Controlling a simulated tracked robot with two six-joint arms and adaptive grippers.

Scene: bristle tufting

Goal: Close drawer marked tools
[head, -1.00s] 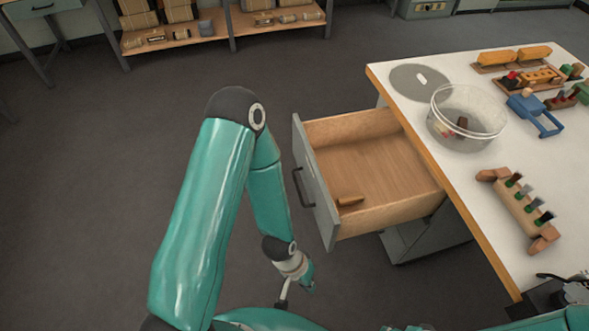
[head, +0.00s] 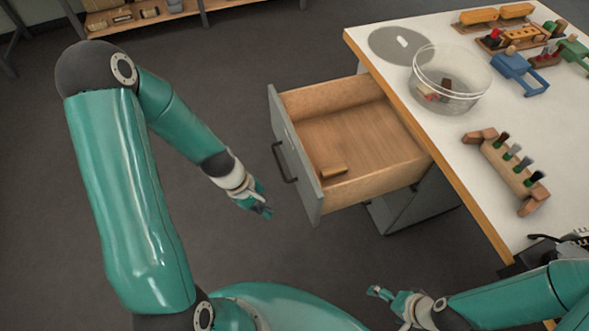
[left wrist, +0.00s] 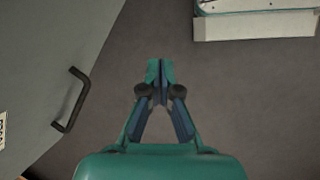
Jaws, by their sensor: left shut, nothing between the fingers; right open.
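An open drawer (head: 350,143) with a grey front, dark bar handle (head: 284,163) and wooden interior sticks out from the left side of the workbench. A small wooden block (head: 333,170) lies inside it. My left gripper (head: 264,212) is shut and empty, in front of the drawer front and a little below the handle, apart from it. In the left wrist view the closed fingertips (left wrist: 161,68) are right of the grey drawer front (left wrist: 60,45) and its handle (left wrist: 72,100). A label (left wrist: 2,130) is cut off there, and unreadable. My right gripper (head: 376,292) is open near the bottom, below the drawer.
The white worktop (head: 420,125) holds a clear bowl (head: 451,80) with small pieces, a wooden block with several bristle tufts (head: 507,168), a blue frame (head: 520,72) and other fixtures. A shelf (head: 140,18) stands at the back left. The floor left of the drawer is free.

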